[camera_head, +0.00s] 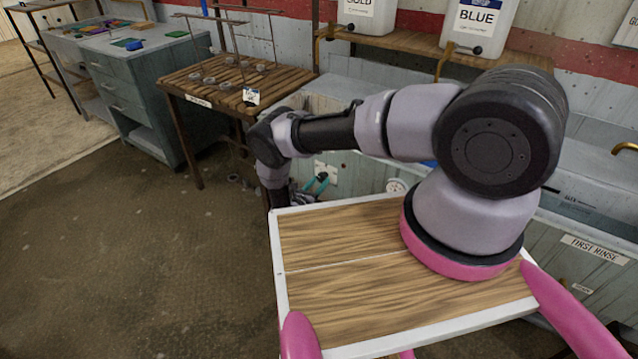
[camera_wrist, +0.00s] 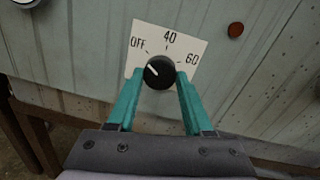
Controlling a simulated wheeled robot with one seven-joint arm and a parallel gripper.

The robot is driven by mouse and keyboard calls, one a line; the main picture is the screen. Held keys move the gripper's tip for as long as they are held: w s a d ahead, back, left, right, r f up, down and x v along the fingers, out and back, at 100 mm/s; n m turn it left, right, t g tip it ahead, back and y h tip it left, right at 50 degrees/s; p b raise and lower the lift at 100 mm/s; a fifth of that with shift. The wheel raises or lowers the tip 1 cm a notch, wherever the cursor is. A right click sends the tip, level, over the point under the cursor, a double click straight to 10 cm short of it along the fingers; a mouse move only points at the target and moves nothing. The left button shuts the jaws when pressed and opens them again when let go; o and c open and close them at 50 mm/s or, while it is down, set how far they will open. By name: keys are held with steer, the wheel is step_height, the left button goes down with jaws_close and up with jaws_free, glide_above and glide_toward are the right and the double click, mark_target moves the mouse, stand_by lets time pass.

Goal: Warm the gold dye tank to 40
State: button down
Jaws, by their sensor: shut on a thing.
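In the wrist view, a black dial knob (camera_wrist: 160,73) sits on a white plate (camera_wrist: 149,36) marked OFF, 40 and 60. Its white pointer line points up and left, toward OFF. The teal fingers of my gripper (camera_wrist: 160,80) are shut on the knob, one on each side. In the head view, my gripper (camera_head: 318,184) is low at the tank front (camera_head: 358,178), partly hidden by my arm. A white jug labelled GOLD (camera_head: 368,17) stands on the shelf above this tank. A round white gauge (camera_head: 396,186) is right of the dial.
A slatted wooden table (camera_head: 225,78) with a wire rack stands to the left. Beyond it is a grey drawer cabinet (camera_head: 130,85). A BLUE jug (camera_head: 480,24) is on the shelf. A basin labelled RINSE (camera_head: 595,249) is at right. The floor at left is free.

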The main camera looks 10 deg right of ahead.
steer(key=m, duration=0.6)
steer(key=shift+a+h, duration=0.15)
steer(key=shift+h, duration=0.15)
steer(key=m, duration=0.5)
steer(key=shift+f, duration=0.1)
stand_by(0.3)
steer(key=shift+c, duration=1.5)
jaws_free()
step_height(320, 180, up, 10)
